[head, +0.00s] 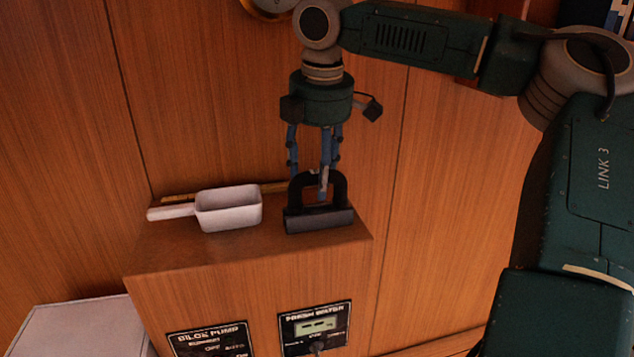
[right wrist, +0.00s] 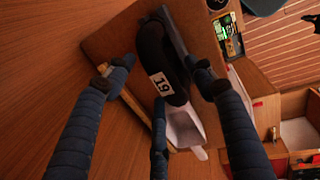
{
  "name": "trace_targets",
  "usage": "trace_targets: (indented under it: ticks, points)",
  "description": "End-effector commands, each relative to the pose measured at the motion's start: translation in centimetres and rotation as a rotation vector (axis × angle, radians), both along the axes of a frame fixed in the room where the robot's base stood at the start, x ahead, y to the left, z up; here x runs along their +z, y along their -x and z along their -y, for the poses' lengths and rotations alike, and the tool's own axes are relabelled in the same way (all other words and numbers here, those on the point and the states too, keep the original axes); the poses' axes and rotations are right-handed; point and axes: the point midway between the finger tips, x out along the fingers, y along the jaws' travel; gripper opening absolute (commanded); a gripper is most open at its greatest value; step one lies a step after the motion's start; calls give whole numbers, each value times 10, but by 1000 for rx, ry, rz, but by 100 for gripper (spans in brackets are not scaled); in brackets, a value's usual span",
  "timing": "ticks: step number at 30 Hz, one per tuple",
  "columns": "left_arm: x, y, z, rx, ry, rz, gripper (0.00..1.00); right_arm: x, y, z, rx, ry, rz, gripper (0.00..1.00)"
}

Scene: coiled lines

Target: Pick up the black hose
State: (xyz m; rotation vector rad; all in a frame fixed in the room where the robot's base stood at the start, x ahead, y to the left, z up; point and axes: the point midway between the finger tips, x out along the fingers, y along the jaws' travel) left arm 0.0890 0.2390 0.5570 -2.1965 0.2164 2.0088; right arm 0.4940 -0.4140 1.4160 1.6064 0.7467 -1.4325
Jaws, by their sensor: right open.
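A black object with a thick arch on a straight bar (head: 320,218) stands on the wooden cabinet top; I cannot tell that it is a hose, and no other black hose shows. My right gripper (head: 314,183) points down just above and behind the arch, with blue fingers open. In the right wrist view the open right gripper (right wrist: 160,76) has its fingers spread about the black object. I cannot tell whether any finger touches it. My left gripper is not in view.
A white scoop (head: 229,209) lies left of the black object on the cabinet top (head: 185,256). A wooden wall (head: 200,90) rises close behind. The cabinet front carries bilge pump (head: 212,340) and fresh water (head: 314,325) panels. A pale box (head: 85,328) stands lower left.

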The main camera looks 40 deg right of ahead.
Motion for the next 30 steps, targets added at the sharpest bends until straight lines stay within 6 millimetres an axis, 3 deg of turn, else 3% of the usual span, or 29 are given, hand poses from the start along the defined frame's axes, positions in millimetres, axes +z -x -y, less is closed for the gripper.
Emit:
trace_targets:
  ticks: [10, 18, 30]
  points:
    - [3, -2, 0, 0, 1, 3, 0, -10, -2, 1, -2, -1, 1, 53]
    - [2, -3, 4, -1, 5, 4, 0, -10, -2, 1, -2, -1, 2, 0]
    - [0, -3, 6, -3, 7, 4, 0, -2, -3, 1, -3, 0, 5, 0]
